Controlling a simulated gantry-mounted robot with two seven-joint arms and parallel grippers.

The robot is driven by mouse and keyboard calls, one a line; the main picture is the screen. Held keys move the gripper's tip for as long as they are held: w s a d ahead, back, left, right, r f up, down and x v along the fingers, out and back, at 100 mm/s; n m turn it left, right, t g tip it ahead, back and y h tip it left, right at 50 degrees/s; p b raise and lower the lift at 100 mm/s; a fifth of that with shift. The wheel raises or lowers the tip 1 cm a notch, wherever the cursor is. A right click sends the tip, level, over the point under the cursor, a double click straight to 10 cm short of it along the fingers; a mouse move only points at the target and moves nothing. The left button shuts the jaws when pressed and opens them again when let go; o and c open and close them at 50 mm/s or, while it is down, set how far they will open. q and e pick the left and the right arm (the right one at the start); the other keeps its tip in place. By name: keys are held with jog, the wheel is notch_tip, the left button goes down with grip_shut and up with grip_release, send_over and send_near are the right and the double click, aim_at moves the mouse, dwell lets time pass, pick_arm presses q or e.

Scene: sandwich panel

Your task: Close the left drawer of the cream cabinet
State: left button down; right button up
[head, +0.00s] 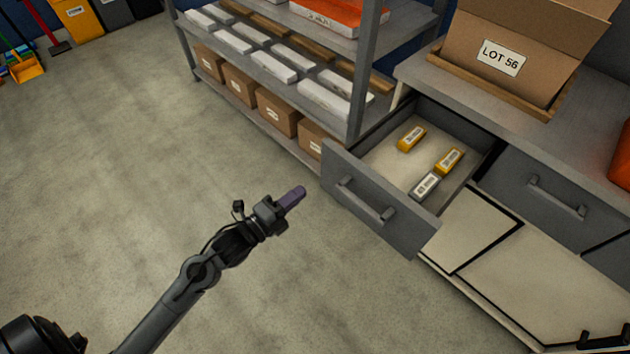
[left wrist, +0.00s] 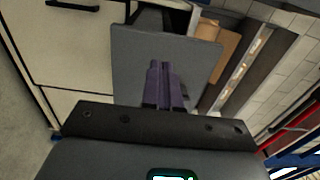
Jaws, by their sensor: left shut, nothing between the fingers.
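The cream cabinet (head: 482,228) stands at the right in the head view, with grey drawer fronts and a grey top. Its left drawer (head: 362,213) is pulled well open, with a bar handle (head: 366,201) on its front. Inside lie two yellow boxes (head: 411,137) and one grey box (head: 425,186). My left gripper (head: 296,195) is shut and empty, just left of the drawer front and apart from it in the head view. In the left wrist view its purple fingers (left wrist: 163,82) point at the grey drawer front (left wrist: 137,62); contact cannot be told there. My right gripper is not in view.
A grey shelf rack (head: 357,75) with white packages and cardboard boxes (head: 277,110) stands close behind the open drawer. A cardboard box marked LOT 56 (head: 501,57) sits on the cabinet top.

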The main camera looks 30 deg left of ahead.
aim_at(325, 173)
pick_arm(q)
jog(key=shift+b+x, duration=1.1)
jog(key=shift+x, duration=2.45)
